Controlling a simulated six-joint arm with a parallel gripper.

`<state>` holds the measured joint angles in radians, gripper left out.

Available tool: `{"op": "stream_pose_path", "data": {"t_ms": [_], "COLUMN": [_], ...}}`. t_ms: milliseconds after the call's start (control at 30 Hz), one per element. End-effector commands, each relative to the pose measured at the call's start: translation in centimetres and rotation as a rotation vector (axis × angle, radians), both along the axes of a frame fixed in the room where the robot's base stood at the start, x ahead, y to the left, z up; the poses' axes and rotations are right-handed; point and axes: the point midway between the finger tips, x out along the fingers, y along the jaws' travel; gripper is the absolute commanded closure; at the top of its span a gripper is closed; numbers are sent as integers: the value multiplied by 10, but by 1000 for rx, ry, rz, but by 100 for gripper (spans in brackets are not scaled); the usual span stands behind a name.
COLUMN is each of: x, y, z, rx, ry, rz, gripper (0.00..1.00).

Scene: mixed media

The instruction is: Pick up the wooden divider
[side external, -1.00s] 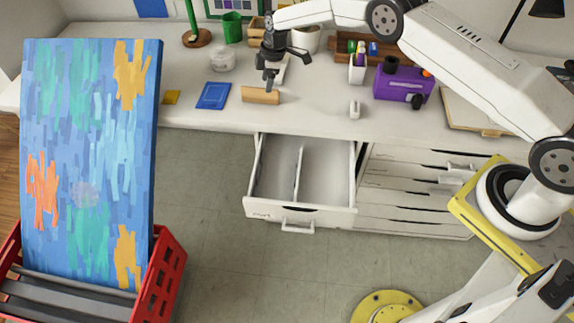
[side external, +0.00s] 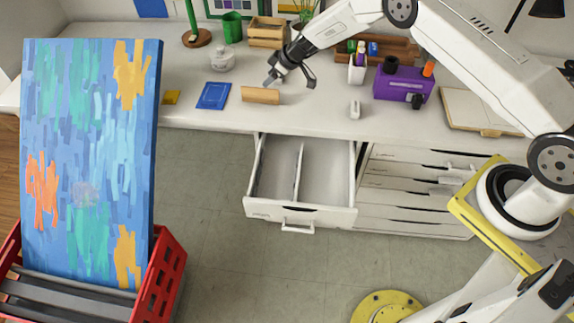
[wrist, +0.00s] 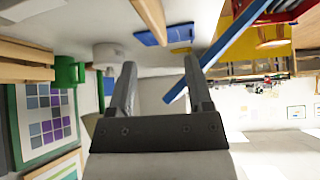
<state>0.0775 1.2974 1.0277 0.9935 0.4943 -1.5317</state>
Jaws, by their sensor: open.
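The wooden divider (side external: 260,95) is a small light-brown plank on the white desk, near its front edge and right of a blue book (side external: 213,95). What looks like its end shows at the top of the wrist view (wrist: 150,14). My gripper (side external: 290,80) is above the desk, just behind and right of the divider in the side view, tilted with its fingers angled down to the left. In the wrist view its two fingers (wrist: 160,82) are spread with nothing between them. I cannot tell the exact gap between the fingers and the divider.
An open white drawer (side external: 327,180) below the desk has an inner partition. A large painting (side external: 85,160) stands in a red crate (side external: 160,280) at left.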

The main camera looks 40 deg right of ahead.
Motion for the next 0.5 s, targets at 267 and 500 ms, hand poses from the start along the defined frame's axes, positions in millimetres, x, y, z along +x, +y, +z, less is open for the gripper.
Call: {"op": "stream_pose_path", "data": {"t_ms": [267, 500], "x": [1, 4], "y": [-7, -4], "z": [-2, -7], "rx": [9, 9], "ry": [-11, -10], "rz": [-46, -44], "gripper": [35, 35]}}
